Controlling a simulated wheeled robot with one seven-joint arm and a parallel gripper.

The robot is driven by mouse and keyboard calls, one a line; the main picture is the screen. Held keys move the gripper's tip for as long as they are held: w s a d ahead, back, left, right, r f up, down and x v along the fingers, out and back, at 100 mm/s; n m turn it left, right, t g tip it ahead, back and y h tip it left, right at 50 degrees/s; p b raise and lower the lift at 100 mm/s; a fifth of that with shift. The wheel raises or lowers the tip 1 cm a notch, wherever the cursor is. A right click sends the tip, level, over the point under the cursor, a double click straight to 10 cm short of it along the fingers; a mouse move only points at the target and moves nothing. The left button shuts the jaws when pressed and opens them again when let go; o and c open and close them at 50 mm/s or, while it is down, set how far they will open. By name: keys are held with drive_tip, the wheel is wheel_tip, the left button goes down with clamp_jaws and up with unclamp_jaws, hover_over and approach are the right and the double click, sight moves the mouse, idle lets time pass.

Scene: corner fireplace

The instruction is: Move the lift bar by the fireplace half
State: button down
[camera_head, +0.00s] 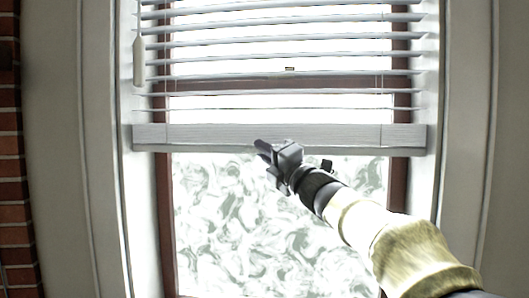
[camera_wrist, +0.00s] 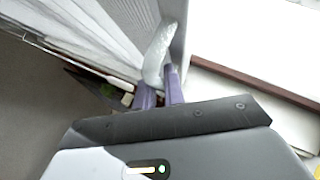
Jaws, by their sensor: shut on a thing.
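The lift bar (camera_head: 205,136) is the wide pale bottom rail of the white blind, level across the window in the head view. My gripper (camera_head: 266,149) is at the bar's lower edge, a little left of its middle. In the wrist view my gripper (camera_wrist: 159,84) has its two purple fingers close together. They are shut on the bar at a pale curved piece (camera_wrist: 158,52) by its edge. The exact contact between the fingertips is hard to make out.
The blind's slats (camera_head: 290,59) hang above the bar, with a pale wand (camera_head: 139,61) at the left. Below the bar is bare patterned window glass (camera_head: 235,225) in a brown frame (camera_head: 165,225). A brick wall (camera_head: 12,150) stands at the far left.

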wheel_tip(320, 180, down, 6)
drive_tip(key=b, duration=0.5)
drive_tip(key=shift+f, duration=0.25)
drive_tip(key=c, duration=1.8)
unclamp_jaws()
drive_tip(key=shift+o, duration=0.2)
drive_tip(key=v, duration=1.7)
drive_tip(key=shift+d+b, duration=0.2)
drive_tip(key=shift+b, duration=0.25)
drive_tip(key=shift+f, duration=0.1)
